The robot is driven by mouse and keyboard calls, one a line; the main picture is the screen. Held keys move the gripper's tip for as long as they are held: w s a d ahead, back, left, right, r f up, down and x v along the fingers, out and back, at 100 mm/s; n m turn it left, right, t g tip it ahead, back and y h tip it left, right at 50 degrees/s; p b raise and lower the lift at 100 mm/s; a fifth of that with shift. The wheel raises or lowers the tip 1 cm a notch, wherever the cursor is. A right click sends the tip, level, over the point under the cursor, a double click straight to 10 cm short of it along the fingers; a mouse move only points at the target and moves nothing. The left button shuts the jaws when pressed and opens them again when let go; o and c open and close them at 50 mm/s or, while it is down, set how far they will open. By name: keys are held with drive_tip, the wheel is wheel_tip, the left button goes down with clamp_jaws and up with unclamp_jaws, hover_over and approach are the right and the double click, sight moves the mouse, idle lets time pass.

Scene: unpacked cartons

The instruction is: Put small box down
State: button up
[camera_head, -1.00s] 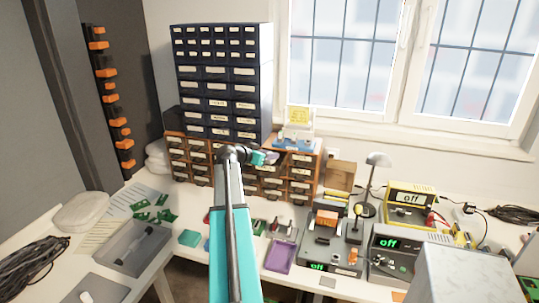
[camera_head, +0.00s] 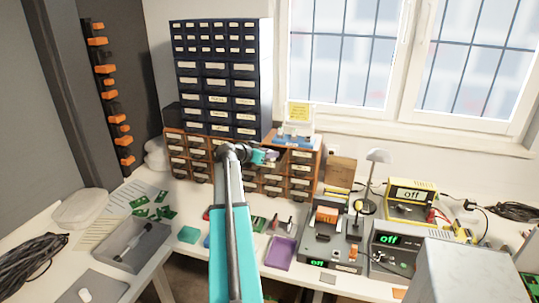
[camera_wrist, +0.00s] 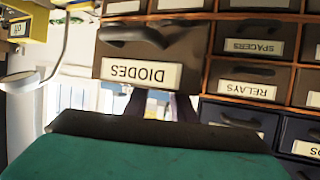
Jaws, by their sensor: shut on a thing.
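A small brown drawer box with a white DIODES label (camera_wrist: 143,72) fills the upper middle of the wrist view, where its label reads upside down. It has a dark curved handle. My gripper (camera_wrist: 160,103) is shut on this box, with its fingers against the box's labelled front. The exact contact is partly hidden by the teal gripper body in the foreground. In the head view my gripper (camera_head: 270,156) is at the front of the brown drawer cabinet (camera_head: 300,170). The held box cannot be told clearly from the cabinet there.
A dark blue drawer cabinet (camera_head: 222,75) stands above the brown one. A grey bin (camera_head: 130,246) stands at left.

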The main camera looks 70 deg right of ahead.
drive_tip(key=shift+f+b, duration=0.2)
drive_tip(key=shift+b, duration=0.1)
drive_tip(key=o, duration=1.1)
drive_tip(key=shift+c, duration=0.2)
drive_tip(key=shift+r+p, duration=0.3)
drive_tip(key=shift+p, duration=0.1)
drive_tip(key=shift+r+p, duration=0.4)
drive_tip(key=shift+p, duration=0.25)
drive_tip(key=shift+w+a+b, duration=0.15)
drive_tip(key=shift+a+b, duration=0.2)
drive_tip(key=shift+a, duration=0.2)
drive_tip(key=b+v, duration=0.3)
drive_tip(key=v, duration=0.8)
drive_tip(key=shift+d+r, duration=0.1)
